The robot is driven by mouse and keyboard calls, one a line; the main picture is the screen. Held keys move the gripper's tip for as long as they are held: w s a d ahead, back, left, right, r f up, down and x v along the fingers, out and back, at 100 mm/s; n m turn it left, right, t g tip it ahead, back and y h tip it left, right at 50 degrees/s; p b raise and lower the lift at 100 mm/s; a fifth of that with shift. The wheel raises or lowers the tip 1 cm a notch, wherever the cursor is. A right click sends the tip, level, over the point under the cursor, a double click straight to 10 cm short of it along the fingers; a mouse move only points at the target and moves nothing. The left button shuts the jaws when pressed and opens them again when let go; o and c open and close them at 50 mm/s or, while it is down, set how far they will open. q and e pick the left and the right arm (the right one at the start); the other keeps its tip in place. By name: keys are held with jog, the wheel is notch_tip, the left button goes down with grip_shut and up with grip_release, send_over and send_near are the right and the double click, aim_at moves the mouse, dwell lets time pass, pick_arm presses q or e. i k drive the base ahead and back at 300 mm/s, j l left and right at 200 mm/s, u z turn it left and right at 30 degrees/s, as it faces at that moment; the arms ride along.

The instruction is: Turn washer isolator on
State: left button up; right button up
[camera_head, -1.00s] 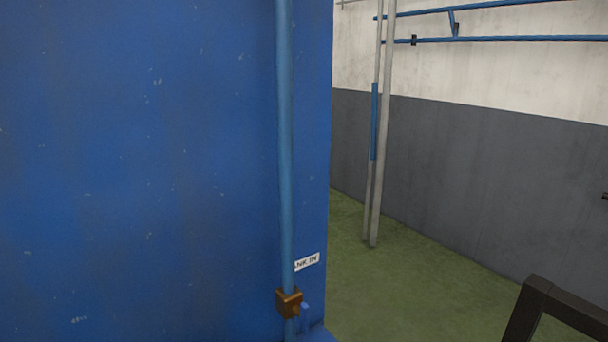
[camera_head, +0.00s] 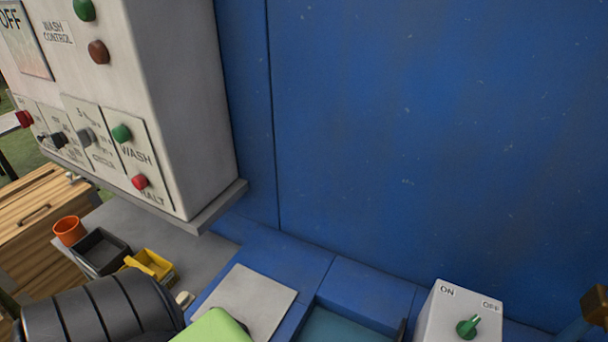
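A small pale box (camera_head: 434,325) with ON and OFF labels stands at the lower right of the head view, in front of the blue wall. A green knob (camera_head: 467,327) is on its face. The knob's raised part appears to lean toward the OFF label. No label here names it as the washer isolator. A white WASH CONTROL cabinet (camera_head: 185,100) is at the upper left, with several buttons and knobs and a panel reading OFF.
Below the cabinet are an orange cup (camera_head: 69,231), a black bin (camera_head: 100,252) and a yellow bin (camera_head: 150,265). A wooden cabinet (camera_head: 40,215) is at left.

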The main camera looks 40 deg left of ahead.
aim_at(24, 117)
jog(key=u, duration=0.45)
jog(key=k+j, duration=0.1)
jog(key=k, duration=0.5)
jog(key=k+u, duration=0.1)
jog(key=k, duration=0.45)
jog(key=j+u, duration=0.1)
jog(key=u, duration=1.8)
jog(key=z, duration=0.35)
jog(key=i+j+z, duration=0.6)
jog(key=j, duration=0.35)
jog(key=i+j+z, duration=0.2)
jog(key=j, duration=0.2)
jog(key=i, duration=0.1)
